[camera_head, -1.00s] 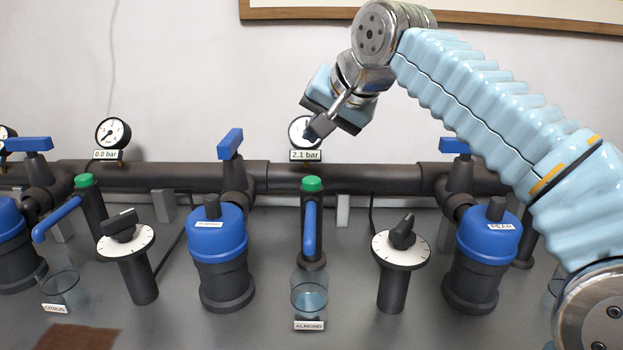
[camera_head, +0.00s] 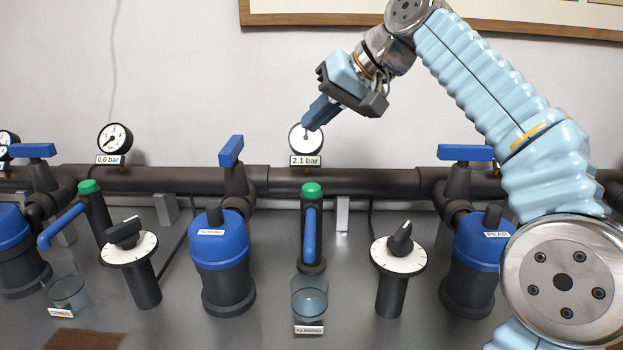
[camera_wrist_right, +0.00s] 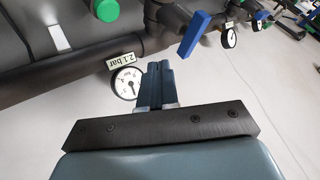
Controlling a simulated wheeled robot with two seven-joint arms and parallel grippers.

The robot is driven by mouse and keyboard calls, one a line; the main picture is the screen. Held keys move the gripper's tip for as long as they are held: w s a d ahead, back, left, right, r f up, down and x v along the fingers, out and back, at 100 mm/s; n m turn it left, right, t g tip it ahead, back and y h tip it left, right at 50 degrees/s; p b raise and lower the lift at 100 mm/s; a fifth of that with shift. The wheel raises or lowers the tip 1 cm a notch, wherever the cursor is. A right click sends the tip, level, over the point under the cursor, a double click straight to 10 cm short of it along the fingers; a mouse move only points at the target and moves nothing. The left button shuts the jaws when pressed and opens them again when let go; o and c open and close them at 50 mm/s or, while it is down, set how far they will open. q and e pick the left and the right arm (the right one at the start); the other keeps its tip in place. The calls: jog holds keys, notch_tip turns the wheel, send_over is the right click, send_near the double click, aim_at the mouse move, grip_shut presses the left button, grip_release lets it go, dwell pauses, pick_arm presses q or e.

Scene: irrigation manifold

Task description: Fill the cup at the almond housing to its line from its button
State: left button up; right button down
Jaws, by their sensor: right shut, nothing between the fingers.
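The almond housing (camera_head: 221,252) is a blue-capped dark canister with a label. To its right stands a post with a green button (camera_head: 312,190) on top and a blue spout (camera_head: 311,235). The green button also shows at the top of the right wrist view (camera_wrist_right: 105,9). A clear cup (camera_head: 309,298) with an ALMOND tag stands below the spout; bluish contents seem to show in it, but its line cannot be made out. My right gripper (camera_head: 311,125) is shut and empty, above and behind the button, in front of the 2.1 bar gauge (camera_head: 303,143). My left gripper is out of view.
Dial knobs (camera_head: 401,248) stand on posts to both sides. The pear housing (camera_head: 482,250) is at right; the citrus cup (camera_head: 67,290) and its spout are at left. A dark pipe (camera_head: 370,183) with blue-handled valves runs along the back. A brown patch (camera_head: 85,338) lies front left.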

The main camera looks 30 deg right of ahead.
aim_at(317, 187)
jog(key=shift+r+n, duration=0.2)
jog(key=shift+n, duration=0.2)
notch_tip(317, 187, down, 9)
jog(key=b, duration=0.6)
jog(key=shift+r, duration=0.1)
dwell(1.8)
jog(key=shift+f, duration=0.4)
